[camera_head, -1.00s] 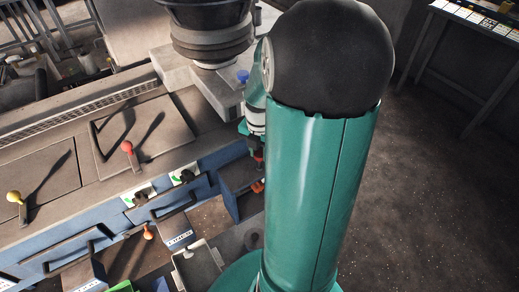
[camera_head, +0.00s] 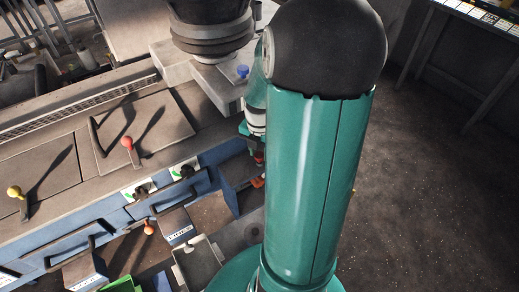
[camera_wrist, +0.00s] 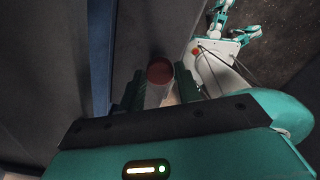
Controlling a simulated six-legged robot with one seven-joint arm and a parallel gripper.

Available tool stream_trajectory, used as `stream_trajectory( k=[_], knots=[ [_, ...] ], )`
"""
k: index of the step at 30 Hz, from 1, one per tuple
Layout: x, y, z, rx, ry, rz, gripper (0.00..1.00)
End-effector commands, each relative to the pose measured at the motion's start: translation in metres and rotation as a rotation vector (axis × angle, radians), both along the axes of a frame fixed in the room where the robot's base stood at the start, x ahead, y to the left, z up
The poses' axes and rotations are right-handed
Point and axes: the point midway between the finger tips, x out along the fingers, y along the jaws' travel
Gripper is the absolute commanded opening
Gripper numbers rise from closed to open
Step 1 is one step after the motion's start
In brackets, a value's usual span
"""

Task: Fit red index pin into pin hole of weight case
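The red index pin (camera_wrist: 160,70) shows in the wrist view as a round red end on a pale shaft. It is between the two dark green fingers of my gripper (camera_wrist: 160,84), which appear to press on it from both sides. In the head view, a small red part (camera_head: 259,158) shows under the wrist, beside my large teal arm link; most of my gripper is hidden there. I cannot pick out the pin hole.
A bench with a red-knobbed lever (camera_head: 127,142) and a yellow-knobbed lever (camera_head: 14,191) is at the left. A dark round machine part (camera_head: 210,30) stands behind the wrist, near a blue knob (camera_head: 242,71). The floor (camera_head: 430,200) at the right is clear.

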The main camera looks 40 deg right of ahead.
Motion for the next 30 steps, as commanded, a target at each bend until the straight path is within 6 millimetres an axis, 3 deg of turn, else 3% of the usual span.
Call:
stream_trajectory(
  k=[1,3,14,20,30],
  knots=[
    [0.000,0.000,0.000,0.000,0.000,0.000,0.44],
    [0.000,0.000,0.000,0.001,0.000,0.000,0.54],
    [0.000,0.000,0.005,0.000,0.001,0.000,0.54],
    [0.001,-0.001,0.036,-0.004,-0.003,-0.001,0.54],
    [0.000,0.000,0.110,-0.004,-0.003,0.001,0.54]
  ],
)
